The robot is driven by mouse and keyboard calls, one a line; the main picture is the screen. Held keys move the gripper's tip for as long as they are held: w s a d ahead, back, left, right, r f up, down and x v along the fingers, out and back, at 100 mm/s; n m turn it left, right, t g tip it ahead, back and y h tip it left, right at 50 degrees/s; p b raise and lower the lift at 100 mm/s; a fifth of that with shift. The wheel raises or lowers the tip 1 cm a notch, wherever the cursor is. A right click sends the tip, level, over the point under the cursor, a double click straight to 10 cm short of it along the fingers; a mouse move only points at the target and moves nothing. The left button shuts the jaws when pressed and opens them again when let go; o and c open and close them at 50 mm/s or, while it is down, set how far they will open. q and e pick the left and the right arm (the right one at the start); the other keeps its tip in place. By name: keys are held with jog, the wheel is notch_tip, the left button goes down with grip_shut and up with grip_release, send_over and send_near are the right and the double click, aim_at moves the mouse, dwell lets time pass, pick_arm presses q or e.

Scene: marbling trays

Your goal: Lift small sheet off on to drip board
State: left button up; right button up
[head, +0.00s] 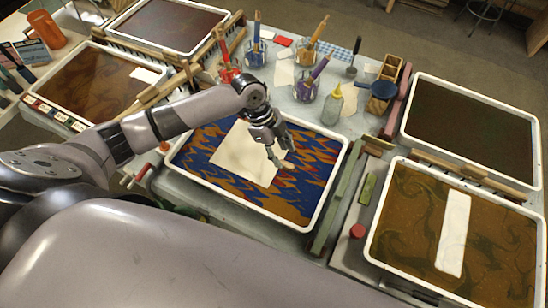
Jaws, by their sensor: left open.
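A pale cream sheet (240,160) lies flat in the middle tray (205,184), on a blue and orange marbled bath. My left gripper (281,157) is over this tray, at the sheet's right edge, open with nothing seen between its fingers. I cannot tell whether the fingertips touch the sheet. The gripper and forearm hide part of the tray's far side. A narrow white strip (454,235) lies in the brown right-hand tray (370,250). A small white piece (145,75) is at the far-left tray. I cannot make out which thing is the drip board. My right gripper is out of view.
A dark tray (470,125) is at the back right.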

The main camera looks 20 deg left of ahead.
aim_at(288, 165)
pick_arm(q)
jog(key=shift+d+f, duration=0.15)
jog(key=shift+f, duration=0.05)
jog(key=shift+d+f, duration=0.1)
jog(key=shift+f, duration=0.2)
jog(key=p+x, duration=0.1)
jog(key=x, duration=0.2)
jog(key=shift+w+d+f+p, duration=0.1)
jog(key=shift+w+f+p, duration=0.1)
jog(key=shift+f+p, duration=0.1)
jog(key=shift+d+f, duration=0.1)
jog(key=shift+f, duration=0.25)
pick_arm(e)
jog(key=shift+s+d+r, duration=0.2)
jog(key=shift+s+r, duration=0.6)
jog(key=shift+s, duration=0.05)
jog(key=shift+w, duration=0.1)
pick_arm(q)
jog(key=c, duration=0.9)
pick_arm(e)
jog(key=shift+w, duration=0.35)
